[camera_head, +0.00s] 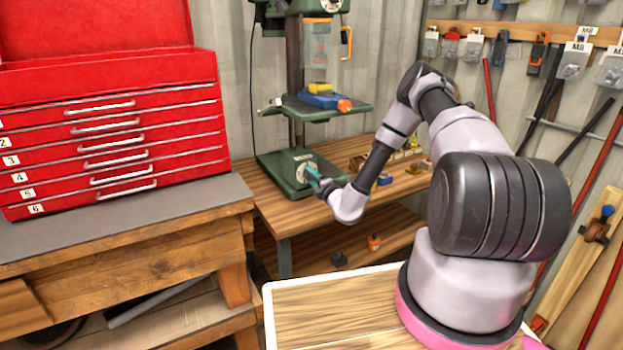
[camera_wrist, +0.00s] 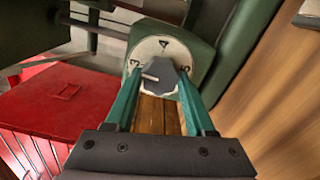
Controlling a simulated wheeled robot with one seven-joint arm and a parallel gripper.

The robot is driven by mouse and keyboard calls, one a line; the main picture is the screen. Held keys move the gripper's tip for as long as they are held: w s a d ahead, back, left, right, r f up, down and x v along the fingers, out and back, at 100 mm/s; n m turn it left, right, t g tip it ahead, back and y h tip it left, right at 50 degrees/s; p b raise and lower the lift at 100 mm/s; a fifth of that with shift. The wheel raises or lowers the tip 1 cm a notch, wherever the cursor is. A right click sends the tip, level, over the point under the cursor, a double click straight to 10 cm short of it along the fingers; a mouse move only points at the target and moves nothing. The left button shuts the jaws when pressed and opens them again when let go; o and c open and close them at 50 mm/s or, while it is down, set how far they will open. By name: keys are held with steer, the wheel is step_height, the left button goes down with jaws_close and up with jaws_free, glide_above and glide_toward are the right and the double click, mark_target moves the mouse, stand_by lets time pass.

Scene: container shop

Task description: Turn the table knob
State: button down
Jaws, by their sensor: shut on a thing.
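The grey knob (camera_wrist: 160,78) sits on a round white dial with dark numbers (camera_wrist: 150,50), on the green base of the drill press. In the wrist view, the teal fingers of my gripper (camera_wrist: 159,75) lie one on each side of the knob, shut on it. A pale pointer bar shows on the knob's left part. In the head view, my gripper (camera_head: 317,179) reaches the dial (camera_head: 304,165) on the front of the green base (camera_head: 275,168); the knob itself is hidden there by the fingers.
The drill press table (camera_head: 350,108) holds blue, yellow and orange items above my gripper. A red tool chest (camera_head: 110,140) stands on a bench to the left. Small parts in a wooden holder (camera_head: 395,162) stand right of the base, close to my forearm.

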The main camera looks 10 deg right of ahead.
steer(key=shift+f, duration=0.1)
steer(key=shift+c, duration=1.3)
jaws_free()
steer(key=shift+s, duration=0.1)
steer(key=v, duration=1)
steer(key=shift+s+d, duration=0.15)
steer(key=shift+s, duration=0.15)
